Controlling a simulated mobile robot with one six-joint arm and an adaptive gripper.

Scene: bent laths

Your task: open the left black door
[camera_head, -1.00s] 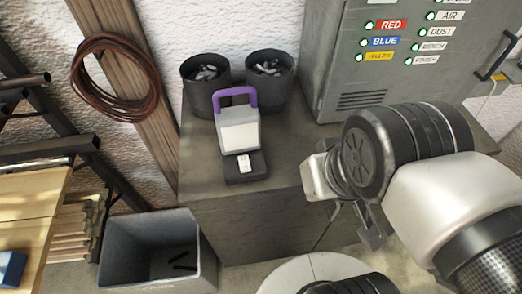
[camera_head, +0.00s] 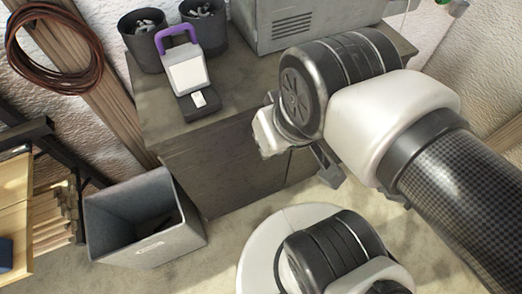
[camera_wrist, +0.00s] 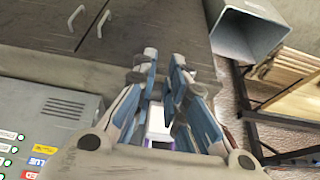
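The left black door (camera_head: 225,165) is the dark front of the low cabinet, below the worktop in the head view. It looks closed. In the wrist view, which is upside down, this door (camera_wrist: 165,24) is right of the seam, with a pale bar handle (camera_wrist: 103,24) near its edge. The other door's handle (camera_wrist: 75,18) is left of the seam. My gripper (camera_wrist: 164,66) is partly open and empty, with a narrow gap between its fingers. It is apart from both handles. In the head view my arm hides the handles.
A grey bin (camera_head: 140,218) stands on the floor left of the cabinet. The worktop (camera_head: 225,95) carries a purple-handled device (camera_head: 186,70), two dark pots (camera_head: 143,42) and a grey control box (camera_head: 285,22). Timber (camera_head: 60,205) stands at far left.

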